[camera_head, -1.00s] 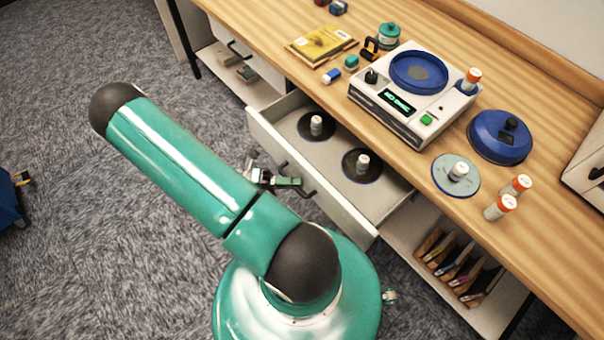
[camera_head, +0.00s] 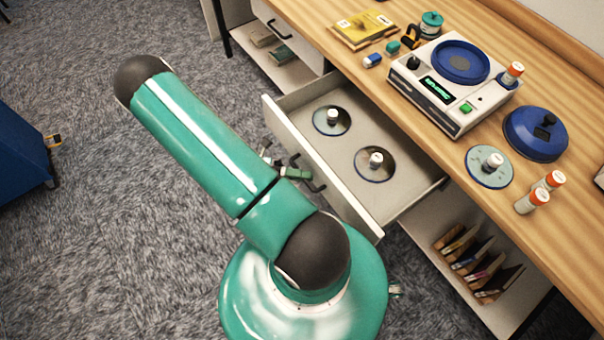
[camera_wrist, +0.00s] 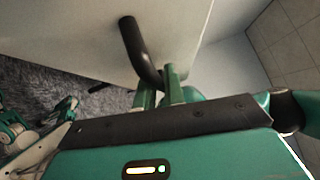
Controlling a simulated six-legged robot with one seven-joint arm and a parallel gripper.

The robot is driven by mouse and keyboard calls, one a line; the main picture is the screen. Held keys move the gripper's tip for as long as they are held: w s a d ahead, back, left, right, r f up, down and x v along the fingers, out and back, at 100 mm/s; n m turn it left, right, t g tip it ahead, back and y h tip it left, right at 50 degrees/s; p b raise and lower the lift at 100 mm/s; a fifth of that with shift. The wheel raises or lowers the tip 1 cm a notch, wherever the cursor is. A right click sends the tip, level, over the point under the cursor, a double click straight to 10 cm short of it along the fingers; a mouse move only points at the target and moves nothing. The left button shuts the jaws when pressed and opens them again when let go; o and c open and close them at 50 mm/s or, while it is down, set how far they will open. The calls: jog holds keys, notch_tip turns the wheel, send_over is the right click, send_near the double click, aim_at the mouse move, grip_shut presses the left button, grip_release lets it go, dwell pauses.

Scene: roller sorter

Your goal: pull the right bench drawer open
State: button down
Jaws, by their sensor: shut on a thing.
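The right bench drawer (camera_head: 403,190) stands pulled out from under the bench top, with its floor showing. Inside lie two dark round discs (camera_head: 375,160) with white-topped knobs. Its front carries a dark bar handle (camera_wrist: 133,42), seen close up in the wrist view on the pale drawer front. My gripper (camera_wrist: 163,88) is shut on the lower end of this handle. In the head view my gripper (camera_head: 297,173) is at the drawer front, partly hidden behind my arm.
The wooden bench top holds a white device (camera_head: 452,85) with a blue dish, a blue lid (camera_head: 536,134), and orange-capped vials (camera_head: 532,201). An open shelf with upright folders (camera_head: 480,265) is right of the drawer. A blue cabinet (camera_head: 22,150) stands at left; carpet between is clear.

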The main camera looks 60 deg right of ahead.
jog(key=shift+d, duration=0.15)
jog(key=c, duration=1.8)
grip_release()
jog(key=shift+w, duration=0.1)
jog(key=v, duration=1.3)
jog(key=shift+w, duration=0.3)
